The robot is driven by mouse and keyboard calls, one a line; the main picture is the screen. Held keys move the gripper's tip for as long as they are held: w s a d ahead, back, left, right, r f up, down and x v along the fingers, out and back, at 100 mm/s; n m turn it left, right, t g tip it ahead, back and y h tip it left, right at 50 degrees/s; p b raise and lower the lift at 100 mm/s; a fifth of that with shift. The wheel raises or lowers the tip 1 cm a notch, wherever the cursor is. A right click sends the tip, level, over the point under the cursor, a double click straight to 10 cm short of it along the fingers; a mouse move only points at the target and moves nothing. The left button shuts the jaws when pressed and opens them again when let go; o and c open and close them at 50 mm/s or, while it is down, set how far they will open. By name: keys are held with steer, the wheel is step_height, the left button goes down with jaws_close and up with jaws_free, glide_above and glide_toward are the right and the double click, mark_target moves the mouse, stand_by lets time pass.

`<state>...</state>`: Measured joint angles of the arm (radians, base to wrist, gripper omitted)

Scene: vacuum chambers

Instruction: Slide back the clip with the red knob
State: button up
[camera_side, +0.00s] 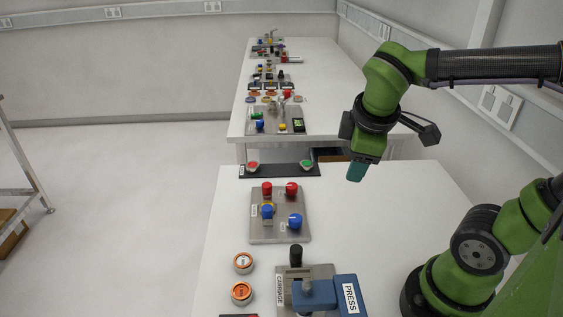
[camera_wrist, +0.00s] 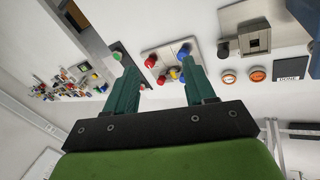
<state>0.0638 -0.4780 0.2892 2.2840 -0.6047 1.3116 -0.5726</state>
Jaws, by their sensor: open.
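A grey metal plate (camera_side: 280,232) lies on the near white table, left of my gripper. It carries an upright red knob (camera_side: 267,188) at its back left and a rounder red knob (camera_side: 291,188) at its back right. A blue knob (camera_side: 267,211) and a rounder blue knob (camera_side: 295,221) stand nearer the camera. I cannot tell which red knob belongs to the clip, nor the clip's position. My gripper (camera_side: 356,172) hangs above the table, right of the plate, apart from everything. In the wrist view my gripper (camera_wrist: 158,62) is open and empty, with the plate (camera_wrist: 150,49) beyond its fingertips.
A dark strip with a red button (camera_side: 252,166) and a green button (camera_side: 307,164) lies behind the plate. A blue press (camera_side: 350,295) and black handle (camera_side: 296,256) stand in front, with orange buttons (camera_side: 242,263) to the left. The table's right side (camera_side: 400,200) is clear.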

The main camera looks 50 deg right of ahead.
steer(key=w+r+n+h, duration=0.1)
steer(key=w+n+h, duration=0.1)
steer(key=n, duration=0.1)
steer(key=m+g+y, duration=0.3)
steer(key=m+y, duration=0.2)
steer(key=m, duration=1)
glide_above(267, 184)
step_height(267, 184, down, 5)
step_height(267, 184, down, 16)
steer(key=shift+a+r, duration=0.1)
steer(key=shift+r, duration=0.05)
jaws_close()
